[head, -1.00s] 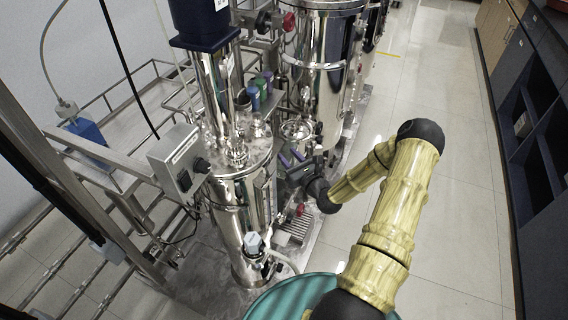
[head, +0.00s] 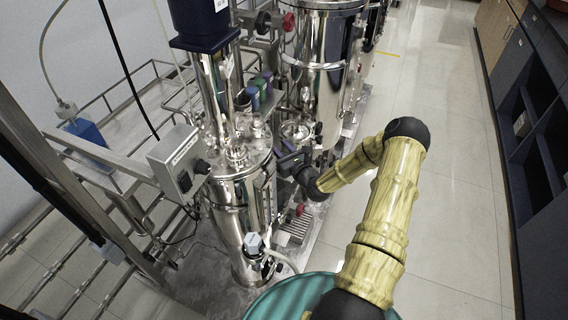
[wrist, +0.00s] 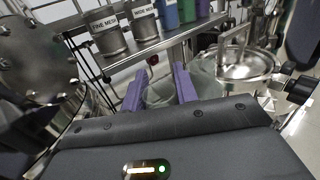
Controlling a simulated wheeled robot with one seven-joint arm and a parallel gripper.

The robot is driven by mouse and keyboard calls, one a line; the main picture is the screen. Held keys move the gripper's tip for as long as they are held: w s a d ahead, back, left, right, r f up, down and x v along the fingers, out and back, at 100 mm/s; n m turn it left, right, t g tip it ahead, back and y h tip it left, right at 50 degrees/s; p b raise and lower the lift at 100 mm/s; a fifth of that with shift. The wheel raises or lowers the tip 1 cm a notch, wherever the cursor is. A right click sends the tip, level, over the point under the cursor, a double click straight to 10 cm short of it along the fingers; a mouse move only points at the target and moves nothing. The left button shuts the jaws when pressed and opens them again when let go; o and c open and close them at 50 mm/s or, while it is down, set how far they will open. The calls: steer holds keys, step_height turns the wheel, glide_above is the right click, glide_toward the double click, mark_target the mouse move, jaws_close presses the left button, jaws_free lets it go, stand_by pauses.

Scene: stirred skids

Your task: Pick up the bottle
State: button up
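My gripper (wrist: 157,84) has two purple fingers spread apart, with nothing clasped between them. In the head view my gripper (head: 281,150) is low beside the steel vessel, below the small shelf. Several coloured bottles stand on that shelf: a blue bottle (wrist: 168,14), a green bottle (wrist: 186,10) and a purple one (wrist: 203,7). They are beyond and above my fingertips in the wrist view, apart from them. A clear, rounded glass-like thing (wrist: 158,96) shows between and behind the fingers. I cannot tell whether it is a bottle. Another blue bottle (head: 86,130) with a tube stands far left.
Two metal mesh canisters (wrist: 104,32) stand on the shelf (wrist: 150,50) left of the bottles. A steel vessel (head: 235,205) is close on the left, a larger tank (head: 318,85) behind. The floor (head: 440,150) at right is clear.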

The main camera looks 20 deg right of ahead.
steer(key=shift+a, duration=0.1)
steer(key=c, duration=0.4)
steer(key=shift+s, duration=0.1)
jaws_close()
steer(key=shift+r, duration=0.1)
steer(key=shift+r, duration=0.25)
step_height(320, 180, up, 27)
steer(key=p, duration=0.1)
steer(key=shift+r+p, duration=0.15)
steer(key=shift+p, duration=0.25)
